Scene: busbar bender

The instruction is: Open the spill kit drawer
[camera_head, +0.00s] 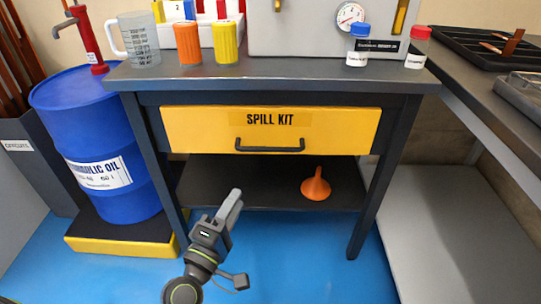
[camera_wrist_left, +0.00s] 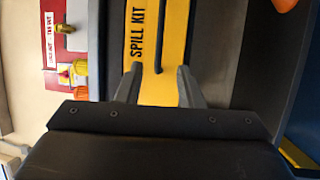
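The spill kit drawer (camera_head: 190,130) has a yellow front lettered SPILL KIT and sits shut under the bench top. Its black bar handle (camera_head: 270,147) runs along the lower middle of the front. My left gripper (camera_head: 232,205) is below and in front of the drawer, apart from the handle. In the left wrist view the scene is turned sideways; the drawer front (camera_wrist_left: 175,45) and the handle (camera_wrist_left: 159,50) show ahead between the two fingers of the left gripper (camera_wrist_left: 158,80). The fingers are apart with nothing between them. My right gripper is not in view.
A blue oil drum (camera_head: 95,130) stands at left on a yellow-edged pallet (camera_head: 130,245). The bench top (camera_head: 270,72) carries beakers, bottles and a gauge box. An orange funnel (camera_head: 316,186) sits on the lower shelf (camera_head: 250,180). The blue floor ahead is clear.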

